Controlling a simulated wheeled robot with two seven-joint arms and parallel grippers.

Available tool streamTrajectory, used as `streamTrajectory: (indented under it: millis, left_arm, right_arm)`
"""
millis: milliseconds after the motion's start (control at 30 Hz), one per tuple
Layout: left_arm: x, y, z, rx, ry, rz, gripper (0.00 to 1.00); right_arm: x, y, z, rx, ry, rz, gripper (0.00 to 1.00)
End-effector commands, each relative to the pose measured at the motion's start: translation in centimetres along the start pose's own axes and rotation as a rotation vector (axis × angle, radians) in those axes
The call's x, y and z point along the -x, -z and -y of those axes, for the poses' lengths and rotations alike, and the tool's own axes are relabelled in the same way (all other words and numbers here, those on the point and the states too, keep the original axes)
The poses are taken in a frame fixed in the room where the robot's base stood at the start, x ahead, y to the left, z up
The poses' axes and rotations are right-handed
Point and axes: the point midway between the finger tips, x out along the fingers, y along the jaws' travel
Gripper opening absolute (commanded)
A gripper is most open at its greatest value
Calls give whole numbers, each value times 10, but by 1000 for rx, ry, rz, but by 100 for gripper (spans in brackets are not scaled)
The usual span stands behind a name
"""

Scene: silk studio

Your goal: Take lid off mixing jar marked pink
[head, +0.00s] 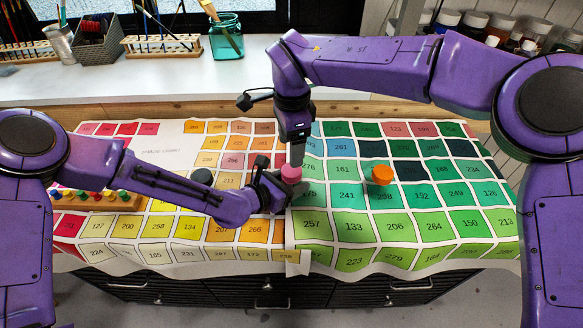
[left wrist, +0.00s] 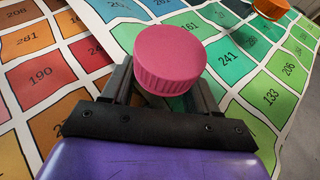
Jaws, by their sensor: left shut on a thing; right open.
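A round pink lid (head: 291,173) with a ribbed edge tops a jar standing on the colour chart. The lid fills the middle of the left wrist view (left wrist: 170,58). My left gripper (head: 283,191) is shut on the jar just below the lid, with one finger on each side. The jar's body is mostly hidden by the lid and fingers. My right gripper (head: 297,155) points down from above, open, with its tips close over the pink lid. I cannot tell whether they touch it. The right gripper does not show in the left wrist view.
A wooden rack of coloured pegs (head: 100,199) lies at left. The numbered chart (head: 350,257) drapes over the table's front edge.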

Motion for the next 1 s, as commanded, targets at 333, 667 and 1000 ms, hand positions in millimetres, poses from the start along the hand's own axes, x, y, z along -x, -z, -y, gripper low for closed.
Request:
streamTrajectory:
  millis: [333,667,1000]
  left_arm:
    - [0,0,0,0,0,0,0]
    - [0,0,0,0,0,0,0]
    - [0,0,0,0,0,0,0]
  right_arm:
    - [1,-1,0,-981,1,3,74]
    - [4,0,1,-2013,17,4,74]
    - [4,2,1,-2641,31,7,74]
